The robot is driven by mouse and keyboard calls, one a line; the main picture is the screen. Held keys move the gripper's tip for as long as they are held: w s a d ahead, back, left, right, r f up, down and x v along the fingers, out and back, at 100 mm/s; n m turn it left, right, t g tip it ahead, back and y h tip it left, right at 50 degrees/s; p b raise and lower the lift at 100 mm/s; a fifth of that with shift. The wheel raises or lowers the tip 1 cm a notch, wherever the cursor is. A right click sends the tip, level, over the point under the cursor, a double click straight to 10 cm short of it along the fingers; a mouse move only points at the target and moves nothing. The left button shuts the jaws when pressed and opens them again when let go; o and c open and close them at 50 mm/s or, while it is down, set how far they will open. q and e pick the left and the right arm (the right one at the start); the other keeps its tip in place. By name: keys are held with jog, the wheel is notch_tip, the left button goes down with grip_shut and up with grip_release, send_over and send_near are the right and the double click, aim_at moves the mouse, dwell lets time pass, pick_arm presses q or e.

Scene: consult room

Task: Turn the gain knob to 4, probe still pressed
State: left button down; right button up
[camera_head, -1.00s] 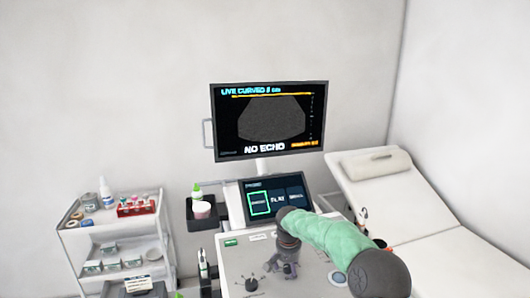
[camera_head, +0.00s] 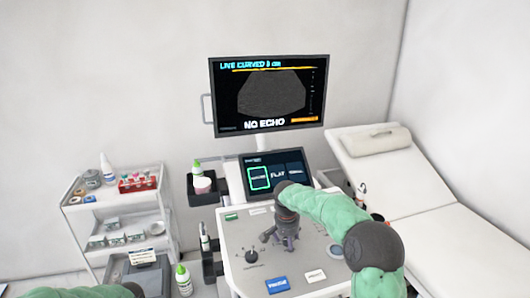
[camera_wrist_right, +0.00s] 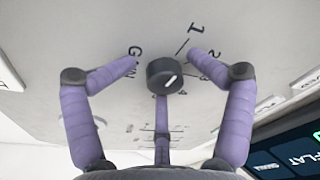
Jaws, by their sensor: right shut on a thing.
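My right gripper (camera_head: 285,245) reaches down onto the grey console panel (camera_head: 238,240). In the right wrist view its purple fingers (camera_wrist_right: 163,65) stand around the dark round gain knob (camera_wrist_right: 164,76), shut on it. The knob's white mark points down and right in that view. The "GAIN" lettering and a printed scale with a 1 and a 2 lie beside it. The gripper hides the knob in the head view. The monitor (camera_head: 268,97) reads "NO ECHO". My left arm shows at the bottom left edge, its gripper out of view. I cannot make out a pressed probe.
A tilted touch screen (camera_head: 277,171) stands behind the panel. A dark knob (camera_head: 251,257) and a blue label (camera_head: 278,285) are on the panel. A bottle (camera_head: 184,281) stands left of the console. A cart (camera_head: 118,225) is left, a couch (camera_head: 425,205) right.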

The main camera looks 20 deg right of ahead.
jog(key=m, duration=0.3)
jog(key=shift+f, duration=0.25)
jog(key=shift+c, duration=1.3)
jog(key=m+g, duration=0.1)
jog(key=m, duration=0.3)
jog(key=shift+m+h, duration=0.3)
jog(key=shift+h, duration=0.1)
jog(key=shift+c, duration=0.3)
jog(key=shift+o, duration=0.8)
jog(key=shift+d, duration=0.1)
jog(key=shift+r, duration=0.15)
jog(key=shift+w+r, duration=0.15)
jog(key=shift+r, duration=1.05)
